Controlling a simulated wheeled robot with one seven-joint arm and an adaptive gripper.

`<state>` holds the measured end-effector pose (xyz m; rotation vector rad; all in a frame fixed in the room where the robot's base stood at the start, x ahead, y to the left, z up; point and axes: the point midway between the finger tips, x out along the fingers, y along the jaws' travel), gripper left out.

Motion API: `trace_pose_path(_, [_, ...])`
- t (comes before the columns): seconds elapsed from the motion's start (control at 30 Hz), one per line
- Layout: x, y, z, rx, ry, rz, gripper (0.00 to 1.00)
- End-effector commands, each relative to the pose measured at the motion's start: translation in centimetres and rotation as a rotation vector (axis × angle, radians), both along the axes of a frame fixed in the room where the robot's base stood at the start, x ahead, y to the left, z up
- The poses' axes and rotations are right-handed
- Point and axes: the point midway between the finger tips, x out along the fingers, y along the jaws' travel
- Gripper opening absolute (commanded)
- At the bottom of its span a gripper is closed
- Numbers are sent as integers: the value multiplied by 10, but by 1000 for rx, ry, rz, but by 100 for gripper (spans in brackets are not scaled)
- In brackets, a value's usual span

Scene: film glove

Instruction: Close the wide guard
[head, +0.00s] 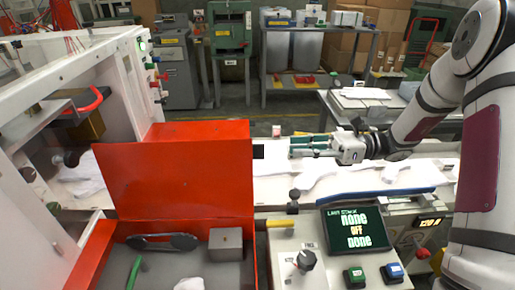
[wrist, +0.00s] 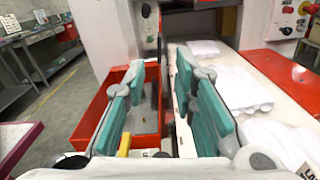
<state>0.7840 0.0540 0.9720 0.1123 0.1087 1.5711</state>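The wide guard appears to be the broad red panel (head: 175,175), standing upright and open at the back of a red-walled bay (head: 262,265) in the head view. My gripper (head: 290,147) is to the right of the panel, above the white belt, pointing left and apart from the panel. Its two teal fingers (wrist: 158,85) are spread in the wrist view with nothing between them.
The bay holds a dark belt loop (head: 162,241), a grey block (head: 226,244) and a green stick (head: 138,272). A control panel with a screen (head: 357,230) and knobs stands to its right. White gloves (head: 315,175) lie on the belt. A white machine housing (head: 120,75) stands left.

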Motion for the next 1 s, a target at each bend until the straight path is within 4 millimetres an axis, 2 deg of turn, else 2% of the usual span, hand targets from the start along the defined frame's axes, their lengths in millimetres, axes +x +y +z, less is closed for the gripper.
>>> trace_pose_path(0.03, [-1, 11, 0, 0, 0, 4, 25])
trace_pose_path(0.3, [-1, 64, 0, -2, 0, 3, 25])
trace_pose_path(0.5, [-1, 93, 0, -2, -1, 3, 25])
trace_pose_path(0.7, [-1, 105, 0, -3, -1, 1, 25])
trace_pose_path(1.0, [-1, 106, 0, -3, -1, 0, 23])
